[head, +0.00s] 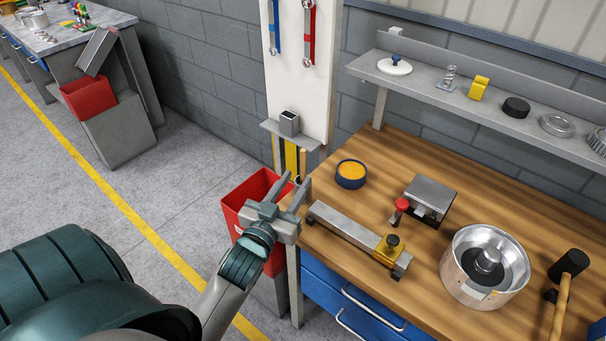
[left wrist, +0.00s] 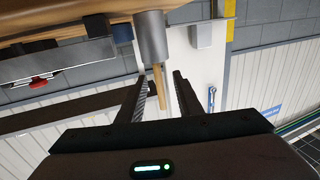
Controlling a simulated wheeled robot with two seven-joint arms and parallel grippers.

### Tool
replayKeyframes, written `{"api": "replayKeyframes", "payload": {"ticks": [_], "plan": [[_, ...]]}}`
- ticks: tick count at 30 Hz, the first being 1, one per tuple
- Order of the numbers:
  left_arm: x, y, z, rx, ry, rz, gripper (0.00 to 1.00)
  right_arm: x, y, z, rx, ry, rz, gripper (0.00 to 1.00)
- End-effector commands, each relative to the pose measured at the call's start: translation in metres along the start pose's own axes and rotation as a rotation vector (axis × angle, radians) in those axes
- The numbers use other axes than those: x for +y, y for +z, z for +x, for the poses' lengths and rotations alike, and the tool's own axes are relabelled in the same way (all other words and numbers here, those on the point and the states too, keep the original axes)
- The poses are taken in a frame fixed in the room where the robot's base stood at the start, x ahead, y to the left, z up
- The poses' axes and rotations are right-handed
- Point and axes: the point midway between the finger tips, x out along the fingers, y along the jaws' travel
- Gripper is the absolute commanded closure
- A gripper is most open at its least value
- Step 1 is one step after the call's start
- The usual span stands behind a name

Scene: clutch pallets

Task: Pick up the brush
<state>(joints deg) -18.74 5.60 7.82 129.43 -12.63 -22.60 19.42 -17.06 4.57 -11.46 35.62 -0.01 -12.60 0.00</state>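The brush shows as a thin wooden handle (head: 303,162) standing up behind my left gripper in the head view. In the left wrist view, which is upside down, the wooden handle (left wrist: 159,82) sticks out of a grey cylindrical cup (left wrist: 150,38) at the bench's edge. The brush's other end is hidden in the cup. My left gripper (head: 291,184) is at the left corner of the wooden bench, with its fingers apart. In the left wrist view the handle shows between the two fingers; contact cannot be seen. My right gripper is not in view.
The bench (head: 335,268) holds a blue tin (head: 351,174), a rail fixture (head: 345,228), a metal block (head: 430,192), a round metal housing (head: 462,280) and a mallet (head: 568,265). A red bin (head: 237,196) stands left of it. A shelf (head: 430,84) runs behind.

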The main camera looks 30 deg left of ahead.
Motion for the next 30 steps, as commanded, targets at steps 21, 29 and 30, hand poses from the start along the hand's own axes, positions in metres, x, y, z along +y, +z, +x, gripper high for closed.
{"api": "replayKeyframes", "payload": {"ticks": [21, 29, 30], "plan": [[0.0, 0.0, 0.036, 0.0, 0.0, -0.001, 0.68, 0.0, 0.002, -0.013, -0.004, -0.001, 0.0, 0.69], [0.003, 0.003, 0.058, -0.001, -0.001, -0.001, 0.68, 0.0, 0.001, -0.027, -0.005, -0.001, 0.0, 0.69], [0.003, 0.003, 0.062, 0.0, 0.0, -0.002, 0.68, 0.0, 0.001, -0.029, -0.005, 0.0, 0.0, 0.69]]}}
